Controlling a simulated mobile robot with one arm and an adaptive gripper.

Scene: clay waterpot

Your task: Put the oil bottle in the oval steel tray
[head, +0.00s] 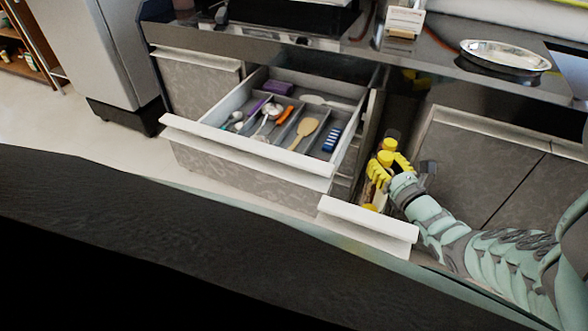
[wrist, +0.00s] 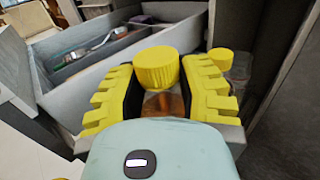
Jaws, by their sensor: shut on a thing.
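The oil bottle shows in the wrist view as a round yellow cap (wrist: 155,68) over an amber body (wrist: 163,104), between the fingers. My gripper (head: 390,166) has yellow ribbed fingers, also seen in the wrist view (wrist: 160,95), and is shut on the bottle near its neck. In the head view the bottle's yellow cap (head: 385,157) shows at the narrow pull-out rack; its lower body is mostly hidden. The oval steel tray (head: 505,48) lies on the dark counter at the upper right, apart from my gripper, and looks empty.
The narrow pull-out has a white front (head: 368,225). A wide open drawer (head: 250,150) with utensils stands left of it. A clear bottle (wrist: 241,68) is right of the held one. The dark counter edge and cabinet doors (head: 480,165) lie between rack and tray.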

